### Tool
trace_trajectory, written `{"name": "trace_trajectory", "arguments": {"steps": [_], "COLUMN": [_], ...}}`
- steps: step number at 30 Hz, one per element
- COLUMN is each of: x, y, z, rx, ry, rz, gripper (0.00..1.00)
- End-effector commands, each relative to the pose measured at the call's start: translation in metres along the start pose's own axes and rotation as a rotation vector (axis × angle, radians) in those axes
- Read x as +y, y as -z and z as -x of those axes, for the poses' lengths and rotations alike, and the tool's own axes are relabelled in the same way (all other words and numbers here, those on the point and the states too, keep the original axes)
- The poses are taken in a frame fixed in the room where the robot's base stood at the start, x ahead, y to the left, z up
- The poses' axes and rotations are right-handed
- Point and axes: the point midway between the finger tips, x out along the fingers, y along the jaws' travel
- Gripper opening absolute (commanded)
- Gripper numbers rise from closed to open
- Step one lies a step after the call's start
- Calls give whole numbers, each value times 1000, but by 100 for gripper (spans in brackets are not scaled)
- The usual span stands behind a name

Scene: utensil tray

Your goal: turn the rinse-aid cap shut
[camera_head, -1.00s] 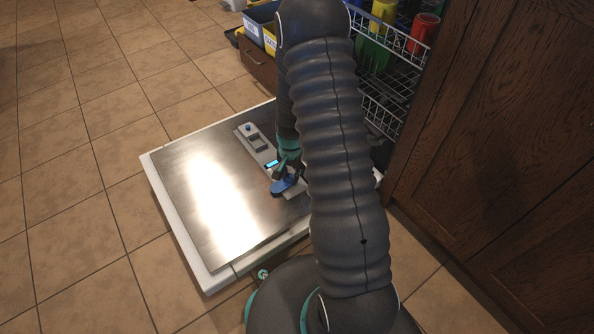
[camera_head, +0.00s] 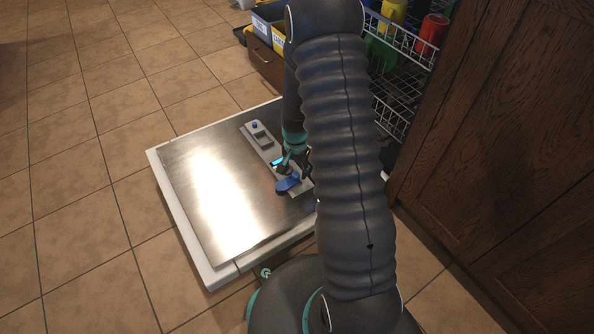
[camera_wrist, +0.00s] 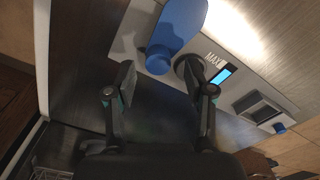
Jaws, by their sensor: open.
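The blue rinse-aid cap (camera_head: 287,184) is at the near end of the grey dispenser strip (camera_head: 272,151) on the steel door panel. In the wrist view the cap (camera_wrist: 180,28) is a broad blue paddle with a rounded knob at its lower end. A dark round part beside the knob, near the MAX mark, is partly covered by a finger. My gripper (camera_wrist: 158,78) is open, its fingers apart below the knob, with nothing between them. In the head view my gripper (camera_head: 291,167) is just above the cap and partly hidden by my arm.
The steel panel (camera_head: 210,195) is wide and clear left of the strip. A lit blue display (camera_wrist: 222,76) and a small latch box (camera_wrist: 262,110) lie along the strip. A wire rack (camera_head: 398,105) with coloured cups and a dark wooden cabinet (camera_head: 500,140) stand at right.

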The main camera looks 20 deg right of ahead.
Motion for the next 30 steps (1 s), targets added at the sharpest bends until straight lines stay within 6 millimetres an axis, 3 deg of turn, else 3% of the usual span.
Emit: {"name": "trace_trajectory", "arguments": {"steps": [9,15,30], "x": [-4,-5,-5], "y": [1,0,0], "z": [64,90,100], "rx": [3,0,-2], "ry": [1,0,-2], "rz": [5,7,7], "gripper": [54,54,54]}}
